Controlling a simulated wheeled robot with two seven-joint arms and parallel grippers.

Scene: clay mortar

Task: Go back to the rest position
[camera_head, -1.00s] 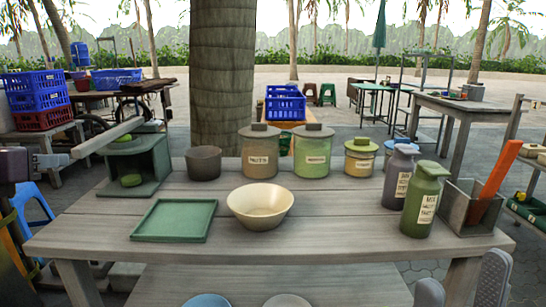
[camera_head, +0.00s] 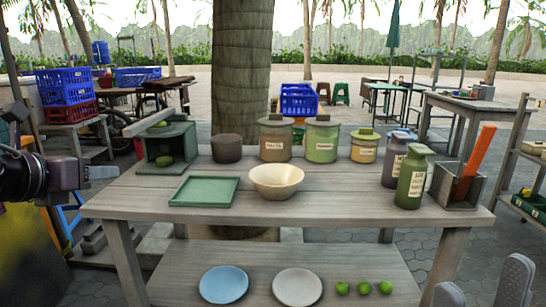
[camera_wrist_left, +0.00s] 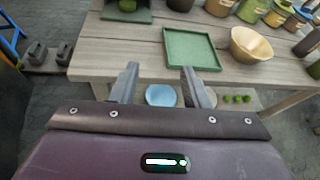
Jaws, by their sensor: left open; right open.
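My left gripper (camera_head: 100,173) is at the left of the head view, just left of the table's left end, with nothing seen in it. In the left wrist view its two fingers (camera_wrist_left: 160,70) are apart and empty, in front of the table edge. My right gripper (camera_head: 482,290) shows at the bottom right corner of the head view, its two grey fingers apart with nothing between them. Both grippers are clear of the things on the table (camera_head: 330,208).
The tabletop holds a green tray (camera_head: 205,192), cream bowl (camera_head: 277,182), dark pot (camera_head: 227,148), lidded jars (camera_head: 322,143), bottles (camera_head: 410,180) and a grey box (camera_head: 462,190). A lever press (camera_head: 170,150) stands at the left. Plates (camera_head: 223,284) and green limes (camera_head: 364,288) lie on the lower shelf.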

